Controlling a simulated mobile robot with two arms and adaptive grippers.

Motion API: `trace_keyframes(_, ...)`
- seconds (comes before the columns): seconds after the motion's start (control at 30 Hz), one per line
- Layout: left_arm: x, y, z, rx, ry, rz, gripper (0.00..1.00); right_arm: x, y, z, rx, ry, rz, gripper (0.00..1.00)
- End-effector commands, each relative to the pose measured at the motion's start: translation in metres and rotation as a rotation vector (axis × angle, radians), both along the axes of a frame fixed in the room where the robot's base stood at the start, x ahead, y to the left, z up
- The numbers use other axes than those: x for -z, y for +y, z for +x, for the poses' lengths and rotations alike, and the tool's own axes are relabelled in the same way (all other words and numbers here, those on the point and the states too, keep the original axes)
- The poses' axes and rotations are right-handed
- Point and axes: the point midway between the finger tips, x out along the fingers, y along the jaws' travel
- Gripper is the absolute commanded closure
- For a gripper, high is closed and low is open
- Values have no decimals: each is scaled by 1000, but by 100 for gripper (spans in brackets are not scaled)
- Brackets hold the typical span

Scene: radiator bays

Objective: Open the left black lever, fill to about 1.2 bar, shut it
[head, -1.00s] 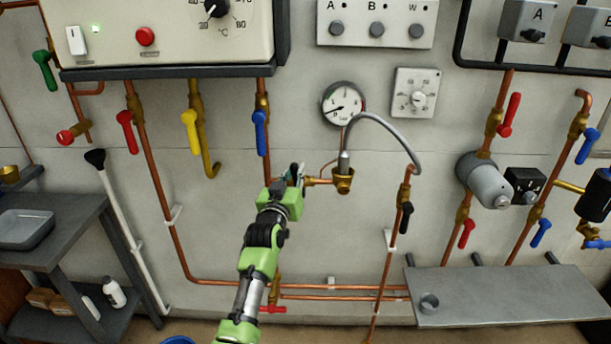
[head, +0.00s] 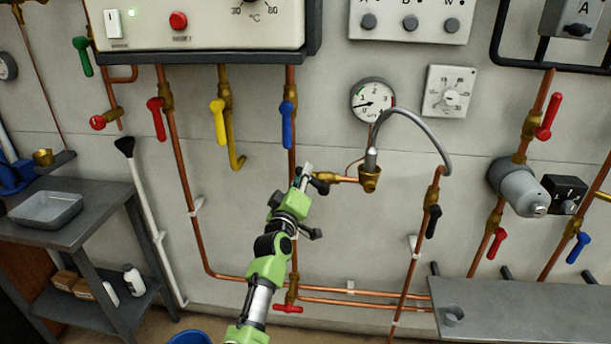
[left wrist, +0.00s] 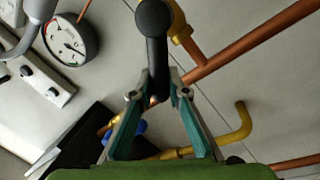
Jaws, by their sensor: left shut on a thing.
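The left black lever (head: 319,187) sits at the left end of a short brass and copper branch (head: 347,180) under the grey hose. My left gripper (head: 305,177) is at this lever and partly hides it. In the left wrist view the black lever (left wrist: 156,50) runs down between my left fingertips (left wrist: 158,92), which are shut on it. The round gauge (head: 372,101) is above right, its needle pointing left and slightly down, near the 1. The gauge (left wrist: 70,40) also shows in the left wrist view. My right gripper is not in view.
Another black lever (head: 433,220) hangs on the right-hand pipe, where the grey hose (head: 412,120) ends. A blue lever (head: 288,122) and a yellow lever (head: 218,121) hang to the upper left. A grey shelf (head: 530,305) juts out at lower right. A workbench (head: 85,215) stands left.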

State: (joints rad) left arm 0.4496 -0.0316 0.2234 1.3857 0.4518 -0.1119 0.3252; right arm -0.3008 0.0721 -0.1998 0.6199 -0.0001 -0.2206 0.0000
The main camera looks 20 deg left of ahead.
Motion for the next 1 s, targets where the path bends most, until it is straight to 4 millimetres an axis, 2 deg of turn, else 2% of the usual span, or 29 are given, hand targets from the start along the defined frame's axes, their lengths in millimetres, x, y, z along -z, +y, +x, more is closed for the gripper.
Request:
trace_keyframes(0.6, 1, 0, 1, 4, -13, -42, 100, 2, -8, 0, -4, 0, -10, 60)
trace_keyframes(0.63, 1, -1, 1, 4, -13, -42, 80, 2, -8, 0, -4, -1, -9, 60)
trace_keyframes(0.7, 1, 0, 0, 4, -13, -41, 68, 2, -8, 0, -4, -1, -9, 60)
trace_keyframes(1.0, 2, 1, 0, 1, -11, -39, 68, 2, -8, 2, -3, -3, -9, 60)
